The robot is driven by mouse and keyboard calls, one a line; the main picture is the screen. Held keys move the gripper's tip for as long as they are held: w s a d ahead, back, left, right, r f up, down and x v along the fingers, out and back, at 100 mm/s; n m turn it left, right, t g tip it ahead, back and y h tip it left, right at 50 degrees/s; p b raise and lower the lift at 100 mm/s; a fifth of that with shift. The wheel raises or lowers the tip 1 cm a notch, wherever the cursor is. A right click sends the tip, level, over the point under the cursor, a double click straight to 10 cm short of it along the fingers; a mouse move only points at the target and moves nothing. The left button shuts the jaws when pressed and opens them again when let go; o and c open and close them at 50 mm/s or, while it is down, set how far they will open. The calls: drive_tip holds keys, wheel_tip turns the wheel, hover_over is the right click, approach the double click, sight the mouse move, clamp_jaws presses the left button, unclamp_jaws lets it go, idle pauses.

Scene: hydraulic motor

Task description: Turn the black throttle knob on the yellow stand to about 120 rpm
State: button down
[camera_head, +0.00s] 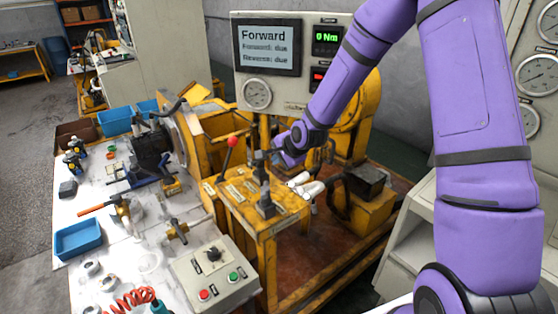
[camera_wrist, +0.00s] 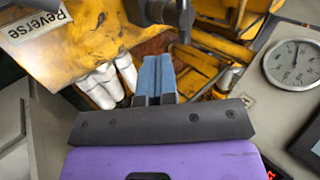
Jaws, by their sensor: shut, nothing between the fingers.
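The yellow stand (camera_head: 238,205) is in the middle of the head view, with labels on its top. An upright black control (camera_head: 265,200) stands on it; I cannot tell for sure whether this is the throttle knob. A lever with a red ball (camera_head: 231,142) rises at the stand's back left. My gripper (camera_head: 273,156) is beside the upper part of the black control. In the wrist view its blue fingers (camera_wrist: 153,78) are together and hold nothing. A dark part (camera_wrist: 158,12) is just beyond them, above a yellow plate marked "Reverse" (camera_wrist: 38,22). Contact cannot be told.
White gloves (camera_head: 306,187) lie at the stand's right edge, close to my gripper. A display (camera_head: 268,47) reads "Forward", with Forward and Reverse both due; a torque readout (camera_head: 327,40) shows 0 Nm. A grey box (camera_head: 213,275) with buttons and a black knob is in front.

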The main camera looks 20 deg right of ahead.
drive_tip(key=v, duration=0.9)
drive_tip(key=shift+r, duration=0.1)
drive_tip(key=s+d+r+n+g+h, duration=0.1)
drive_tip(key=s+d+r+n, duration=0.1)
drive_tip(key=s+r+n, duration=0.4)
drive_tip(key=s+d+r+n+g+h, duration=0.1)
drive_tip(key=s+r+n, duration=0.6)
drive_tip(key=s+r, duration=0.8)
drive_tip(key=s+d+h, duration=0.1)
drive_tip(key=s, duration=0.9)
drive_tip(key=shift+s+n, duration=0.3)
drive_tip(key=shift+d+r, duration=0.1)
idle(3.5)
